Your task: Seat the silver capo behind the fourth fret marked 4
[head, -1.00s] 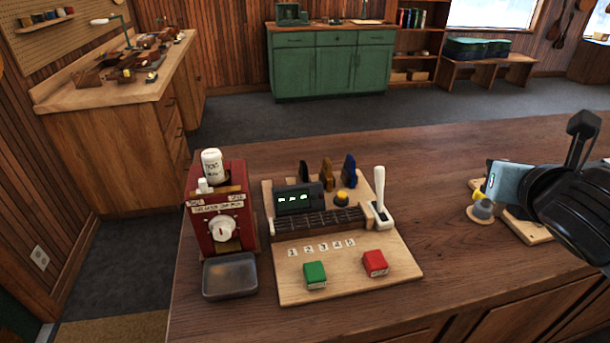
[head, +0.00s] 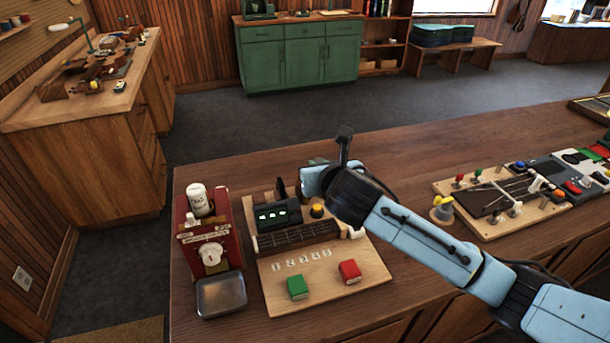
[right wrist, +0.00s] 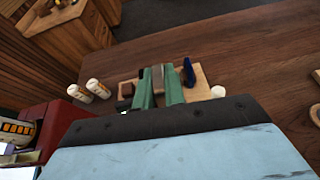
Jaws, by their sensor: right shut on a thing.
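My right gripper (head: 317,163) is over the back of the wooden fretboard stand (head: 345,295), its fingers mostly hidden by its own wrist. In the right wrist view its green fingers (right wrist: 159,88) are closed around a narrow greyish piece, which looks like the silver capo (right wrist: 157,73). A blue capo (right wrist: 188,72) stands to its right. A dark capo (head: 281,188) shows at the left of the row in the head view. The fretted neck (head: 290,237) is in front, with number tags (head: 301,257) 1 to 5 below it. The left gripper is out of view.
A display box (head: 275,215) and yellow knob (head: 317,210) stand between capos and neck. Green (head: 297,287) and red (head: 350,271) blocks sit in front. A red machine (head: 208,235) and metal tray (head: 221,296) are left. Another board (head: 500,200) lies right.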

